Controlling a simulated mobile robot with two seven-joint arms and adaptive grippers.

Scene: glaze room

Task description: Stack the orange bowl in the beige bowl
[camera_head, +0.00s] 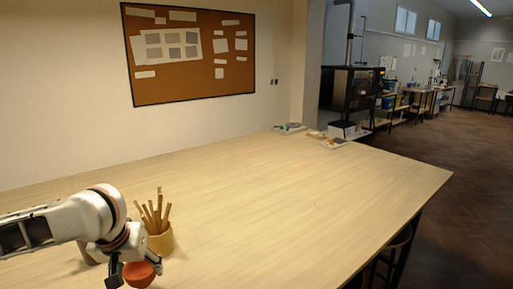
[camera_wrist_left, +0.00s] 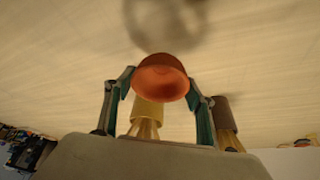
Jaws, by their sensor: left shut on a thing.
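The orange bowl (camera_head: 138,274) is at the lower left of the head view, held in my left gripper (camera_head: 132,278). In the left wrist view the orange bowl (camera_wrist_left: 162,78) sits between the two fingertips of the left gripper (camera_wrist_left: 161,88), which is shut on it. The bowl appears to be above the table, with a dark blurred shadow on the tabletop beyond it. I cannot make out a beige bowl in either view. My right gripper is not in view.
A tan cup with several wooden sticks (camera_head: 160,240) stands close beside the left gripper; it also shows in the left wrist view (camera_wrist_left: 147,114). A brown container (camera_wrist_left: 224,116) stands nearby. The table (camera_head: 290,205) is clear through its middle; small items lie at its far edge.

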